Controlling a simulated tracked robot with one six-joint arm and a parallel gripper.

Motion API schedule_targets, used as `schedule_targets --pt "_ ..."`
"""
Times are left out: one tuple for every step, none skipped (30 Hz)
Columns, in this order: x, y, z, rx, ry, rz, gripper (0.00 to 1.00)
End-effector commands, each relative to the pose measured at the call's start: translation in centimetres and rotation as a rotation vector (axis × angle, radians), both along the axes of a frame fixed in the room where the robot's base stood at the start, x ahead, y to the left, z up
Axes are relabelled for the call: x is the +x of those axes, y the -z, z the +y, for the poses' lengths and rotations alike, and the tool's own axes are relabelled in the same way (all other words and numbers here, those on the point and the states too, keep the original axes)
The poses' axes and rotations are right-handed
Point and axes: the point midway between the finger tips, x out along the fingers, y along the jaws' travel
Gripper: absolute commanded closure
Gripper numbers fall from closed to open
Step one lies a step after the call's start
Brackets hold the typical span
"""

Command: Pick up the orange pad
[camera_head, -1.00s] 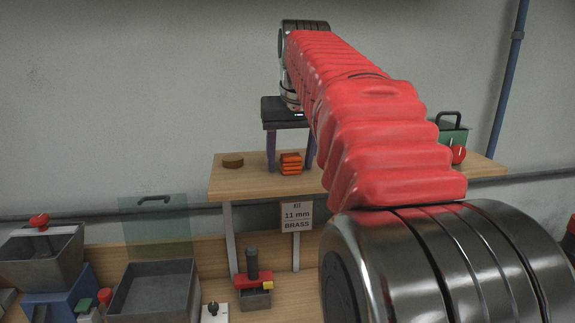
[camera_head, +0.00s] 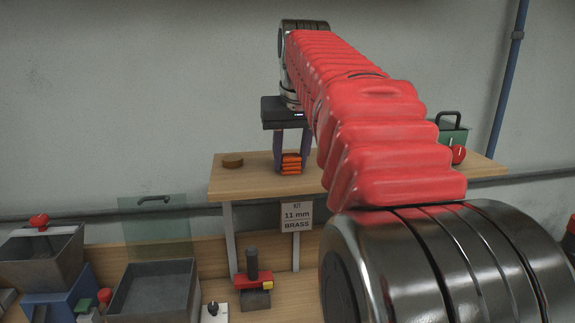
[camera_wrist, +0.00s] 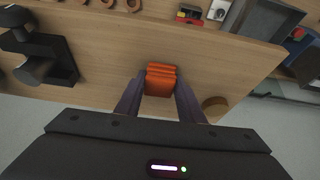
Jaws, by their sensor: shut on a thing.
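The orange pad (camera_head: 291,162) is ribbed or stacked in look and rests on the wooden shelf, seen between my gripper's fingers. In the wrist view the orange pad (camera_wrist: 161,80) sits between the two dark fingertips. My gripper (camera_head: 291,165) points down at the shelf with its fingers closed against the pad's two sides. It also shows in the wrist view (camera_wrist: 160,88). No gap shows between the pad and the shelf.
A round brown disc (camera_head: 232,160) lies on the shelf (camera_head: 240,185) left of the pad. A green box with a black handle (camera_head: 452,130) and a red knob (camera_head: 458,154) stand at the right. Below, a grey tray (camera_head: 152,292) and a red device (camera_head: 253,280) stand on the bench.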

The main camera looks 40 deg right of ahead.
Motion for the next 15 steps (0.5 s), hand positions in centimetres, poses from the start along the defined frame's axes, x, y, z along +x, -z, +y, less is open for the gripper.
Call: schedule_targets --pt "0.0 0.0 0.0 0.0 0.0 0.0 0.87" --pt "0.0 0.0 0.0 0.0 0.0 0.0 0.87" --pt "0.0 0.0 0.0 0.0 0.0 0.0 0.87" --pt "0.0 0.0 0.0 0.0 0.0 0.0 0.87" --pt "0.0 0.0 0.0 0.0 0.0 0.0 0.87" --pt "0.0 0.0 0.0 0.0 0.0 0.0 0.87" --pt "0.0 0.0 0.0 0.0 0.0 0.0 0.87" --pt "0.0 -0.1 0.0 0.0 0.0 0.0 0.87" --pt "0.0 -0.1 0.0 0.0 0.0 0.0 0.87" --pt "0.0 -0.2 0.0 0.0 0.0 0.0 0.87" --pt "0.0 -0.3 0.0 0.0 0.0 0.0 0.87" --pt "0.0 -0.5 0.0 0.0 0.0 0.0 0.87" --pt "0.0 -0.6 0.0 0.0 0.0 0.0 0.87" --pt "0.0 -0.8 0.0 0.0 0.0 -0.001 0.87" --pt "0.1 -1.2 0.0 -0.001 0.0 -0.002 0.87"
